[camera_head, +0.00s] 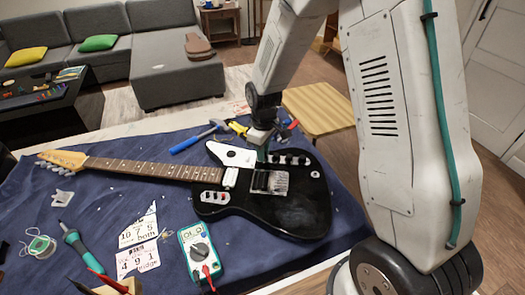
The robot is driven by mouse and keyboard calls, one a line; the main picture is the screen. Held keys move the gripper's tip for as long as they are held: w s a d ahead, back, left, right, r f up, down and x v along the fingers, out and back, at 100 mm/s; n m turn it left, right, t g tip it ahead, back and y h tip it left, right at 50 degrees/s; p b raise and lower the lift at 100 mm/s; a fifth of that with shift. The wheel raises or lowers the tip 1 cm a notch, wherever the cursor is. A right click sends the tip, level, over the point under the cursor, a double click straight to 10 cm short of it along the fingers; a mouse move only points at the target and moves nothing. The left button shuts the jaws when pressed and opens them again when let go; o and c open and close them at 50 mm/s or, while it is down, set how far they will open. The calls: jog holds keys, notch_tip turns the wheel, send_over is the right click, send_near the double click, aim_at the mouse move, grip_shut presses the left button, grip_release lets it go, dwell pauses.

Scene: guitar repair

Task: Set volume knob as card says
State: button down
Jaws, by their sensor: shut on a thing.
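A black electric guitar (290,213) lies on the blue cloth, its neck (150,170) pointing left. A row of dark knobs (291,159) sits along its far edge. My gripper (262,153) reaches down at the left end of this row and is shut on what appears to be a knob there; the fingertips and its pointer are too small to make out. Two white cards lie left of the guitar. The upper card (138,232) has a torn corner and reads about "10", "5" and "both". The lower card (138,259) reads "4 9 1" and a word like "bridge".
A multimeter (200,252) lies in front of the guitar. A teal-handled tool (78,250), a solder spool (40,246) and a wooden block with red tools (122,287) are at left front. A blue-handled hammer (195,138) and pliers lie behind the guitar.

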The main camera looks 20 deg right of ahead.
dwell(0.3)
jog(key=c, duration=1.3)
grip_release()
jog(key=shift+o, duration=0.2)
jog(key=shift+r, duration=3.9)
